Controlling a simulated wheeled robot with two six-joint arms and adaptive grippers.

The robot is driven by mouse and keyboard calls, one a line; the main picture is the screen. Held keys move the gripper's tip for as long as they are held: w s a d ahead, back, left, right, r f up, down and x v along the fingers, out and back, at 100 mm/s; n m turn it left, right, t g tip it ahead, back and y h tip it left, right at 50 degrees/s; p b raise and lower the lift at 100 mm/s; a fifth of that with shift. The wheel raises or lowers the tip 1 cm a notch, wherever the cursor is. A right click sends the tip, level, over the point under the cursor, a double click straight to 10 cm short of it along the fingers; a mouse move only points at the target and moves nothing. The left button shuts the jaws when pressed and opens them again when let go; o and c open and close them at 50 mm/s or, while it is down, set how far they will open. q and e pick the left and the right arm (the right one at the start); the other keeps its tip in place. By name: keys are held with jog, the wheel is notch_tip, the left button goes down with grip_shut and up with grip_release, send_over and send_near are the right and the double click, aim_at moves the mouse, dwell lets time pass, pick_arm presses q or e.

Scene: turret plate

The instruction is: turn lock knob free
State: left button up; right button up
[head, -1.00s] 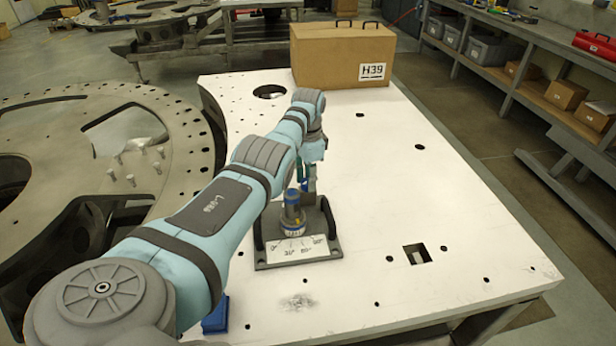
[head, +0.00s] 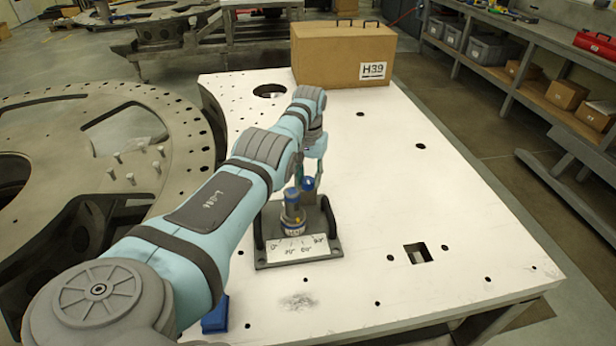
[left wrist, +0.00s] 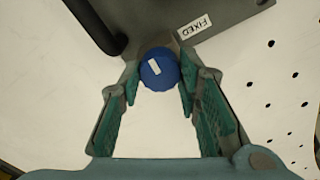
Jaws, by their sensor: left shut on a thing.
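The lock knob (left wrist: 157,73) is round and blue with a white mark on top. It sits between the teal-padded fingertips of my left gripper (left wrist: 159,88), which is shut on it. In the head view, my left gripper (head: 311,172) reaches down behind a blue-topped post (head: 291,205), and the blue knob (head: 308,184) shows beside the post. Both stand on a dark fixture (head: 333,226) with handles and a white angle scale (head: 297,248) in front. A "FIXED" label (left wrist: 195,26) lies near the knob. My right gripper is not in view.
The fixture stands on a white table (head: 400,220) with several holes. A cardboard box (head: 335,60) marked H39 is at the back. A blue object (head: 215,318) lies partly hidden by my left arm. A large round plate (head: 185,150) is at left. The table's right side is mostly clear.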

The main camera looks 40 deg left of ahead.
aim_at(309, 179)
pick_arm(q)
jog(key=shift+n, duration=0.3)
jog(key=o, duration=1.1)
jog(key=shift+o, duration=0.2)
notch_tip(309, 179, up, 12)
jog(key=shift+d, duration=0.15)
